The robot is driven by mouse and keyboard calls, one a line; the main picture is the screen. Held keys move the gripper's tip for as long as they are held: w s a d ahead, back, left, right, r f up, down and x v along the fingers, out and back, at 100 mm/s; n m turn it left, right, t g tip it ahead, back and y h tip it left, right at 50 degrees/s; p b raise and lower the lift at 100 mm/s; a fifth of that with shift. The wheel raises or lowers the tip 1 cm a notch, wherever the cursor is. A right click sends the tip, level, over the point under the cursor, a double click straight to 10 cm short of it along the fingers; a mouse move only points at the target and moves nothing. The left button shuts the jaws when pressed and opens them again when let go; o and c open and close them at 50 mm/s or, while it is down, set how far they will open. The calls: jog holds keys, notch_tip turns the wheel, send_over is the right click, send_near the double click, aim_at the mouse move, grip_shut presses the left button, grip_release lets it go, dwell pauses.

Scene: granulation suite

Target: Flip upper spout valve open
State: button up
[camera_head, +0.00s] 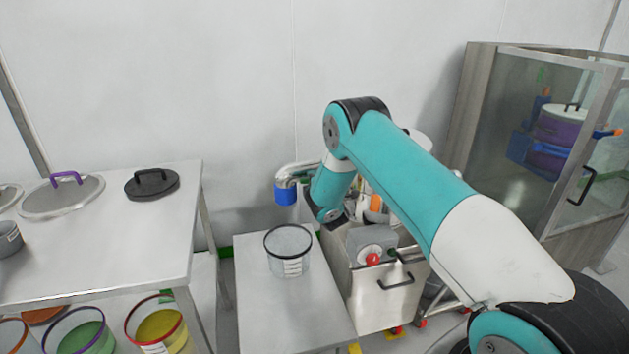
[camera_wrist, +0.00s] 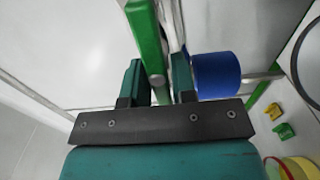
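In the wrist view a green lever (camera_wrist: 147,35) runs down from the top edge and ends between the two fingers of my gripper (camera_wrist: 157,80). The fingers stand a little apart, one on each side of it. I cannot tell whether they press on it. A blue spout end (camera_wrist: 216,75) is just right of the right finger. In the head view the metal spout pipe (camera_head: 297,170) bends down to its blue end (camera_head: 286,194), left of my arm.
A clear container with a black rim (camera_head: 290,268) stands on a small steel table (camera_head: 258,318) below the spout. A grey machine (camera_head: 372,302) with a red button is right of it. A table with lids (camera_head: 150,240) is at left, a glass cabinet (camera_head: 535,120) at right.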

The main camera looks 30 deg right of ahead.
jog(key=shift+o, duration=1.2)
jog(key=shift+f, duration=0.1)
jog(key=b+v, duration=1.7)
jog(key=b, duration=0.3)
jog(key=shift+s+b, duration=0.2)
jog(key=shift+b, duration=0.15)
